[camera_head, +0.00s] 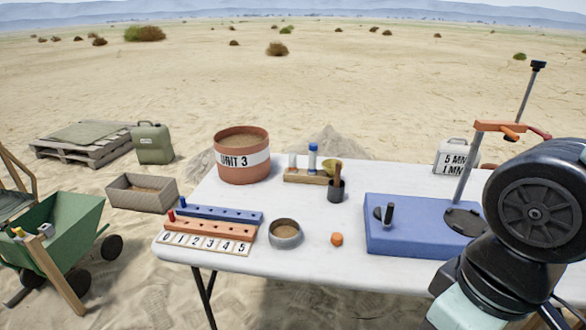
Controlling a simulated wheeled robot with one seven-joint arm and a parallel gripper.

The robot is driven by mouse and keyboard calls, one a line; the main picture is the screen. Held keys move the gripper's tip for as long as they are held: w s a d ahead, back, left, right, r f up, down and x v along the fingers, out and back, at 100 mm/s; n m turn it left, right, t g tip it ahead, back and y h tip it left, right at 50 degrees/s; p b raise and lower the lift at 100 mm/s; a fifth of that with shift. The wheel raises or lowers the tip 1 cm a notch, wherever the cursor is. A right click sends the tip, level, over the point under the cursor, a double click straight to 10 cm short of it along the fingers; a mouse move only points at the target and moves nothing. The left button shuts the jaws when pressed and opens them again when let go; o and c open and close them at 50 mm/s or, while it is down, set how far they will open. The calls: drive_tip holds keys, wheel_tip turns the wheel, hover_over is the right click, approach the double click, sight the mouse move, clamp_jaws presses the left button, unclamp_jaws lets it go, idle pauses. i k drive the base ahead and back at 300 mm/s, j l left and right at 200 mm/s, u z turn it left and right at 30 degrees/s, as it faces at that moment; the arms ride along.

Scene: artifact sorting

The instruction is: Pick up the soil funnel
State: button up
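A small olive-yellow, cone-shaped piece that looks like the soil funnel (331,165) is at the right end of a small wooden rack (305,177) at the back middle of the white table. A dark cup with a brown-handled tool stands in front of it and hides part of it. I cannot tell whether the funnel sits in the rack or behind it. My arm shows at the right, over the table's right side, well apart from the funnel. My gripper is out of view.
A white vial and a blue-capped bottle (312,157) stand in the rack. The dark cup (336,191), soil bucket (242,172), grey bowl (285,239), orange piece (337,239) and numbered strips are near. A blue-based stand (410,235) with a tall post fills the right.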

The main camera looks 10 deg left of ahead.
sight(328, 165)
drive_tip(key=i+j+u, duration=0.1)
drive_tip(key=i+j, duration=0.2)
drive_tip(key=i+j+u, duration=0.1)
drive_tip(key=i, duration=0.45)
drive_tip(key=i+j+u, duration=0.1)
drive_tip(key=i+j, duration=0.2)
drive_tip(key=i, duration=0.15)
